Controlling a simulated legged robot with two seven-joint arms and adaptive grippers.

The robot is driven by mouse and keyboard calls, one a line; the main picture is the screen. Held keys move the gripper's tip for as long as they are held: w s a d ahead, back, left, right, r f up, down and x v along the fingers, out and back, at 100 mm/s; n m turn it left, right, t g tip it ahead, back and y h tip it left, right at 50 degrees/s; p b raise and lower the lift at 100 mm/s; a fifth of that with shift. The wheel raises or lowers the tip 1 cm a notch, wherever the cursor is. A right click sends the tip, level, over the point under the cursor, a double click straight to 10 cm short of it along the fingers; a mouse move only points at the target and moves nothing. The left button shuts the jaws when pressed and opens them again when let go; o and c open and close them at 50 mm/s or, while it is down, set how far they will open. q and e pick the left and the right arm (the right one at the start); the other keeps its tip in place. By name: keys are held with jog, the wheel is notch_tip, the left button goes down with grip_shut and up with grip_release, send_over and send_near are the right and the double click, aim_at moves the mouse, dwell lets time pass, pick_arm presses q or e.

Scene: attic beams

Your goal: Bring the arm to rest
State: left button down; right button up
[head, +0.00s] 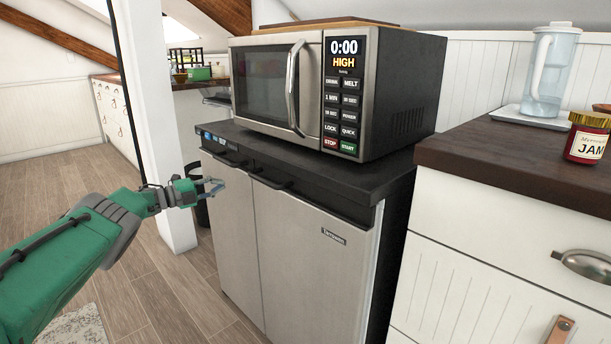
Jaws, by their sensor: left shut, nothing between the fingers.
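My left arm, green with grey joints, comes in from the left. My left gripper (211,187) is shut and empty. In the picture it is just left of the steel fridge's (311,257) upper left edge, below the level of its dark top. I cannot tell whether it touches anything. My right gripper is out of view.
A microwave (264,82) with its door shut stands on the fridge. A white post (155,100) rises behind my left gripper. At right, a wooden counter (500,165) holds a jam jar (587,146) and a clear pitcher (549,70). Floor (130,270) is open at left.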

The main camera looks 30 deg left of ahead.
pick_arm(q)
jog(key=s+d+f+n+y, duration=0.2)
jog(key=d+f+n+y, duration=0.2)
jog(key=f+n, duration=0.4)
jog(key=s+d+f+n+y, duration=0.1)
jog(key=d+f+n+y, duration=0.25)
jog(key=f+n, duration=0.5)
jog(key=s+d+f+n+g+y, duration=0.15)
jog(key=s+d+f+g, duration=0.25)
jog(key=s+d+f, duration=0.5)
jog(key=s+d+f+n+g, duration=0.3)
jog(key=s+d+f+g, duration=0.15)
jog(key=s+d, duration=0.7)
jog(key=s+d+r+n+g, duration=0.1)
jog(key=s+d+r+g, duration=0.2)
jog(key=s, duration=1)
jog(key=s+d+r+n+g, duration=0.1)
jog(key=s+d+g, duration=0.4)
jog(key=s, duration=0.9)
notch_tip(320, 180, up, 14)
jog(key=w+t+p, duration=0.1)
jog(key=p, duration=1.3)
jog(key=shift+w+d+r+h+p, duration=0.15)
jog(key=shift+d+r+h+p, duration=0.15)
jog(key=shift+p, duration=0.1)
